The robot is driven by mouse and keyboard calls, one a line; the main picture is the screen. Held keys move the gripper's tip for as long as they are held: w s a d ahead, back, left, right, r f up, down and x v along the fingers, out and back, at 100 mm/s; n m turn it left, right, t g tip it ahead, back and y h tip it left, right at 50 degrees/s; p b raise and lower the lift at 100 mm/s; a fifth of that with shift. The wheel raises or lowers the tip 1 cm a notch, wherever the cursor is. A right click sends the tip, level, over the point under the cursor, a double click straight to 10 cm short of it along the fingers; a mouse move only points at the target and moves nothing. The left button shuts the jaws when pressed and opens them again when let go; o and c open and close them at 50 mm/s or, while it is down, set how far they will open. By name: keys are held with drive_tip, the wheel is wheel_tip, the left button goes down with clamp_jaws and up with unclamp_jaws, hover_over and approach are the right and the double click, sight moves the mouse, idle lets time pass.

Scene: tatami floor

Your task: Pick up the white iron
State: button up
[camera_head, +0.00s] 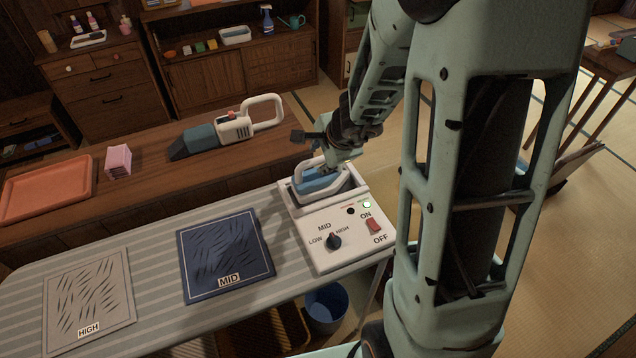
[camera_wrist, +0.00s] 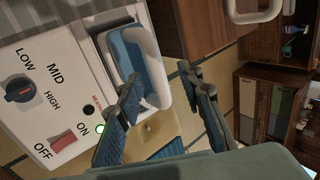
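The white iron (camera_head: 318,182), with a blue part and a white loop handle, rests on the far end of the white control station (camera_head: 345,262). In the wrist view the iron (camera_wrist: 128,50) lies just ahead of the fingers. My gripper (camera_head: 318,150) is over the iron, partly covering it in the head view. In the wrist view my gripper (camera_wrist: 160,80) has its fingers apart, with the iron's near end by the gap. I cannot tell whether a finger touches it. The station has a dial (camera_head: 334,241), a red switch (camera_head: 374,226) and a lit green light (camera_head: 367,205).
The striped ironing board (camera_head: 150,235) carries a dark MID cloth (camera_head: 226,255) and a pale HIGH cloth (camera_head: 88,300). Behind it, a wooden counter holds a white-and-blue handheld vacuum (camera_head: 236,128), pink blocks (camera_head: 118,161) and an orange tray (camera_head: 48,188). A blue bin (camera_head: 326,309) stands below.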

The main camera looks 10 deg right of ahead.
sight(319, 159)
drive_tip(key=b+x, duration=0.1)
drive_tip(key=x, duration=0.2)
drive_tip(key=shift+w+d+f, duration=0.1)
drive_tip(key=shift+f, duration=0.35)
clamp_jaws()
drive_tip(key=shift+r, duration=0.15)
